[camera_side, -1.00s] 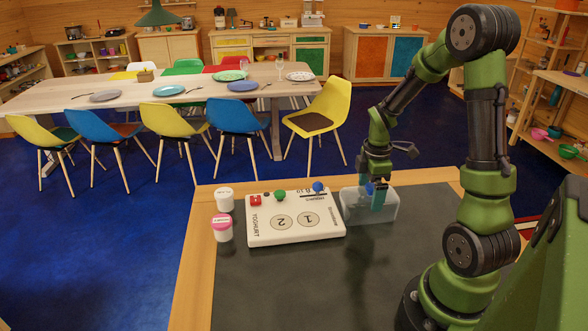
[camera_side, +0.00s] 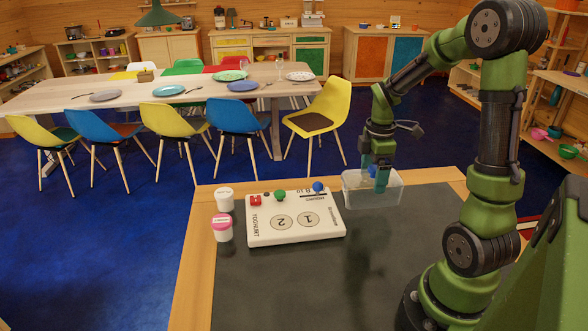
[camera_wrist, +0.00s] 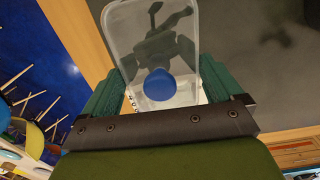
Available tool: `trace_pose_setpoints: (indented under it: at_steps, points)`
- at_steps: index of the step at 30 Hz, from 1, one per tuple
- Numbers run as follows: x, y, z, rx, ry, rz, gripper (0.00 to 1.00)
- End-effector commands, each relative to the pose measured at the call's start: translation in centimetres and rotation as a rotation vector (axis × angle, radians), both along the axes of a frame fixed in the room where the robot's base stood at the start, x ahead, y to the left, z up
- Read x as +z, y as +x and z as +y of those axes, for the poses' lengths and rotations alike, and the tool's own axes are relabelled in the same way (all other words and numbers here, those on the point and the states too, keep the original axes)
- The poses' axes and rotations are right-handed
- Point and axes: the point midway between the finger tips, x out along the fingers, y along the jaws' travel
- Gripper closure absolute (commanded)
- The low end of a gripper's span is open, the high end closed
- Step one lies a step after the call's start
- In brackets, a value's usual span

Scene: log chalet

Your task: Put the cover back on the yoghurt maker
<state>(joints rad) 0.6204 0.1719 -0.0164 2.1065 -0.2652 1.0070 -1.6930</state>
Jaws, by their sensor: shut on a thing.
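The cover is a clear, box-shaped lid (camera_side: 358,198) with a blue knob on top, to the right of the yoghurt maker. My gripper (camera_side: 376,176) is over it, shut on the cover, which appears held just above the dark worktop. In the wrist view the cover (camera_wrist: 180,22) and its round blue knob (camera_wrist: 158,84) show between my teal fingers (camera_wrist: 160,88). The yoghurt maker (camera_side: 295,234) is a white, flat unit marked 1 and 2, with a red switch, a green knob and a blue knob along its far edge. No cover is on it.
A white-lidded jar (camera_side: 225,200) and a pink-lidded jar (camera_side: 222,232) stand just left of the yoghurt maker. The dark worktop (camera_side: 320,285) in front is clear. Its wooden border (camera_side: 195,270) runs along the left and far sides.

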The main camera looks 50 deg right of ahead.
Motion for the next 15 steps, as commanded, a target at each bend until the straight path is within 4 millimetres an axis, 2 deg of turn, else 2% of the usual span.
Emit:
trace_pose_setpoints:
  at_steps: [3, 8, 11, 15]
  points:
    - [2.4, 0.1, 0.0, 0.0, -0.004, -0.005, 0.4]
    - [4.4, 0.5, 0.6, 0.026, -0.005, -0.006, 0.4]
    - [5.4, 1.3, 2.7, 0.091, -0.01, -0.018, 0.4]
    - [5.7, 1.5, 8.3, 0.201, -0.011, -0.029, 0.4]
